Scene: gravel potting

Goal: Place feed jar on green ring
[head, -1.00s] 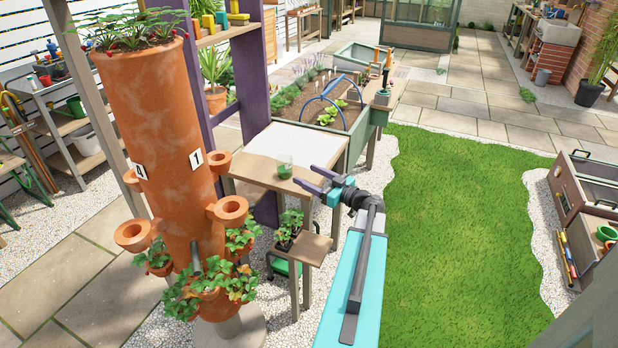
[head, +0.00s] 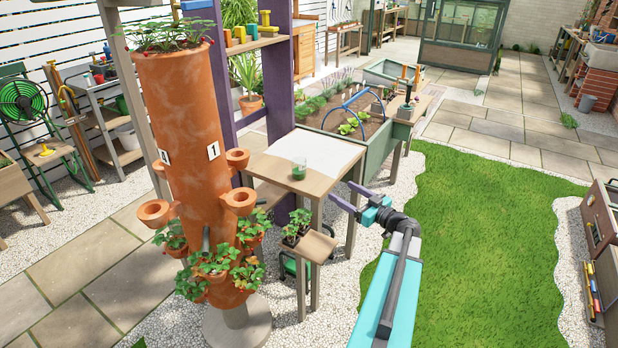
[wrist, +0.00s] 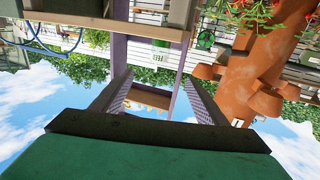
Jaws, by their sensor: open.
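The feed jar (head: 299,169) is a small clear glass with green contents. It stands upright near the front left of the wooden table (head: 273,174) in the head view. My gripper (head: 340,190) is to the right of the jar and nearer to me, its two fingers apart and empty, apart from the jar. In the wrist view my gripper (wrist: 158,82) shows two spread fingers with nothing between them; the picture is upside down there. I cannot make out a green ring for certain in either view.
A white sheet (head: 318,152) covers the table's back. A small stand (head: 318,246) with a potted plant (head: 297,227) is in front. The terracotta tower planter (head: 190,110) with side cups rises at left. A raised bed (head: 378,150) lies behind. Grass (head: 470,250) at right is clear.

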